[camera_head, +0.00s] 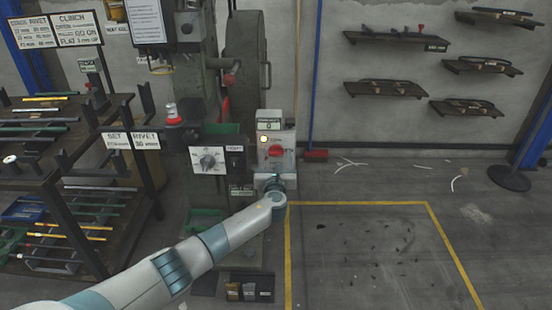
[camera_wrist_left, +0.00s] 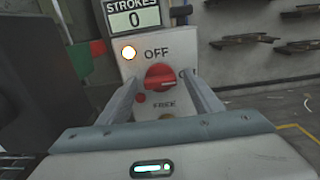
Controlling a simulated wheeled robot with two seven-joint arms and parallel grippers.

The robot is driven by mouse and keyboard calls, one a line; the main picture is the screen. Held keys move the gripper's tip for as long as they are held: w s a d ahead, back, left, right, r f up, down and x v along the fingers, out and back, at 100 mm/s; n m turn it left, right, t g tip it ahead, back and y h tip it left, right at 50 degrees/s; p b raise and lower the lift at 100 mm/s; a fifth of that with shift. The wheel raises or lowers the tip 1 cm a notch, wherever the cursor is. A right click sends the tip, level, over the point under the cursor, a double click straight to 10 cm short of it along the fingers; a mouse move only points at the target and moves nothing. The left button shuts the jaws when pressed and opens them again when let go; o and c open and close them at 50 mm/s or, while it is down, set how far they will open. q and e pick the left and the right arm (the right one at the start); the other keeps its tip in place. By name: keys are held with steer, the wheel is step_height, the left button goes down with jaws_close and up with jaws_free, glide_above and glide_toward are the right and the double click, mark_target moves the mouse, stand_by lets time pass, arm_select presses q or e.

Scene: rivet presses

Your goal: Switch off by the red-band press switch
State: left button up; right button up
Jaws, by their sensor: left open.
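A red rotary switch knob (camera_head: 276,150) sits on a pale control box (camera_head: 262,140) on the press. The knob also shows in the left wrist view (camera_wrist_left: 160,77), with OFF printed above it and a second, partly blurred word below. A lit lamp (camera_wrist_left: 129,53) glows at the upper left of the knob. A counter (camera_wrist_left: 134,18) above reads STROKES 0. My left gripper (camera_head: 273,172) is open in front of the box. In the left wrist view its fingers stand on either side of the knob; contact cannot be told. My right gripper is not in view.
The green-grey press (camera_head: 245,65) stands behind the box. A white dial panel (camera_head: 208,160) is left of it, beside a red-topped post (camera_head: 173,115). A rack of rods (camera_head: 60,170) fills the left. Yellow-marked floor (camera_head: 370,250) at right is mostly clear.

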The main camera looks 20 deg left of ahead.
arm_select(q)
steer(key=shift+w, duration=0.15)
steer(key=c, duration=1.1)
steer(key=shift+o, duration=0.2)
